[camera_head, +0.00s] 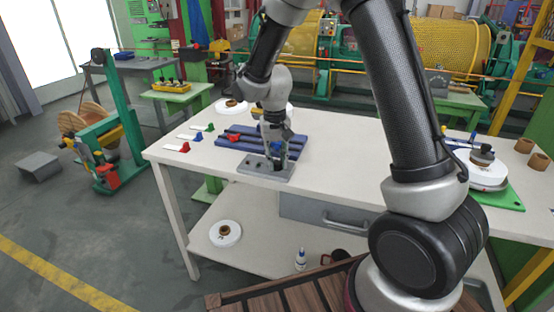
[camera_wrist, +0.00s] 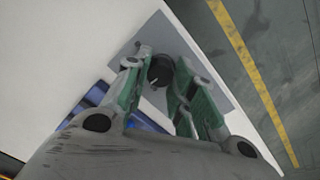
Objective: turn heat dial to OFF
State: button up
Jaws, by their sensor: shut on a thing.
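The heat dial (camera_wrist: 159,72) is a dark round knob with a pale mark. It sits on a flat grey panel (camera_wrist: 186,38) in the wrist view. The grey panel (camera_head: 252,167) lies near the front edge of the white table in the head view. My gripper (camera_wrist: 160,64) points down over the panel, its two green-sided fingers on either side of the dial and shut on it. In the head view my gripper (camera_head: 276,164) hides the dial. I cannot read any OFF lettering.
A blue ribbed tray (camera_head: 234,141) lies behind the panel. Small red (camera_head: 184,147) and blue (camera_head: 194,136) pieces with white strips lie to its left. A white disc on a green mat (camera_head: 510,194) is at the right. The table between panel and mat is mostly clear.

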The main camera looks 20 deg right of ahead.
aim_at(277, 163)
jog(key=n, duration=0.4)
jog(key=shift+n, duration=0.3)
jog(key=n, duration=0.4)
jog(key=shift+a+n, duration=0.1)
jog(key=shift+n, duration=0.2)
jog(key=n, duration=0.9)
jog(key=shift+s, duration=0.1)
jog(key=shift+n, duration=0.3)
jog(key=o, duration=1)
jog(key=r, duration=1.2)
jog(key=shift+s, duration=0.3)
